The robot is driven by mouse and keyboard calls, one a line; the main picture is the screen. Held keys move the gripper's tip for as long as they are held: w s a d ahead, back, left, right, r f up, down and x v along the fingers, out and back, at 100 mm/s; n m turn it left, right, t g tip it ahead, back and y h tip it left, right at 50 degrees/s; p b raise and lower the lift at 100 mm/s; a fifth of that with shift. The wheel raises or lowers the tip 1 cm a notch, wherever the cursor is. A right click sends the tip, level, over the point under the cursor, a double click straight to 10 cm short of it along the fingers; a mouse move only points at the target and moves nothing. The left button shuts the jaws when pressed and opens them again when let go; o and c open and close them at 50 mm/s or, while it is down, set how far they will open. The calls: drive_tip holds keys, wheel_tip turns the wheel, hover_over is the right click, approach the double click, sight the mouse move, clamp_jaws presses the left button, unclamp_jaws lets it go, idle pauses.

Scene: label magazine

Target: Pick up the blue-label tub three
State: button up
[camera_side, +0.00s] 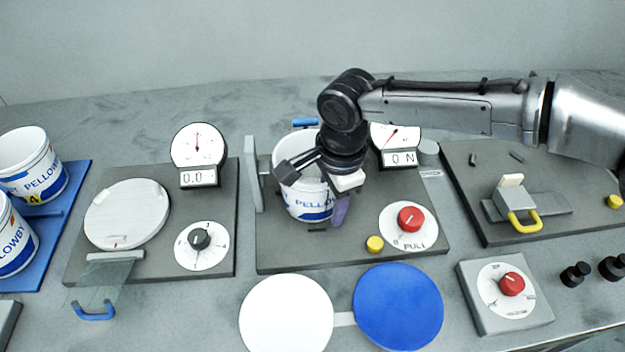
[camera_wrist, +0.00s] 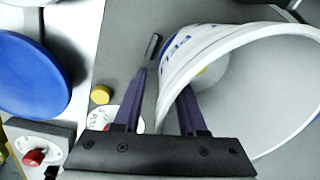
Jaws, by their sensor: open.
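A white tub with a blue PELLOWBY label (camera_side: 300,200) stands open on the middle grey station in the side view; no number on it is readable. Its pale rim and inside fill the right of the wrist view (camera_wrist: 270,70). My gripper (camera_side: 334,200) is open at the tub's right side, pointing down. In the wrist view my gripper (camera_wrist: 163,82) has its purple fingers apart, with the tub's near wall between them. One finger is outside the wall and the other appears inside the rim. Contact cannot be told.
Two similar tubs, one marked 4 (camera_side: 38,180), stand on a blue tray (camera_side: 68,195) at left. A grey upright plate (camera_side: 254,175) stands left of the tub. A red PULL knob (camera_side: 410,219) and yellow button (camera_side: 375,244) are near my gripper. White (camera_side: 287,315) and blue (camera_side: 398,308) discs lie in front.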

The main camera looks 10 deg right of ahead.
clamp_jaws()
idle(0.3)
drive_tip(key=shift+r, duration=0.55)
wheel_tip(320, 180, up, 2)
drive_tip(key=shift+r, duration=0.1)
drive_tip(key=s+d+r, duration=0.9)
drive_tip(key=d, duration=0.1)
drive_tip(key=shift+s+r, duration=0.3)
drive_tip(key=shift+r, duration=0.1)
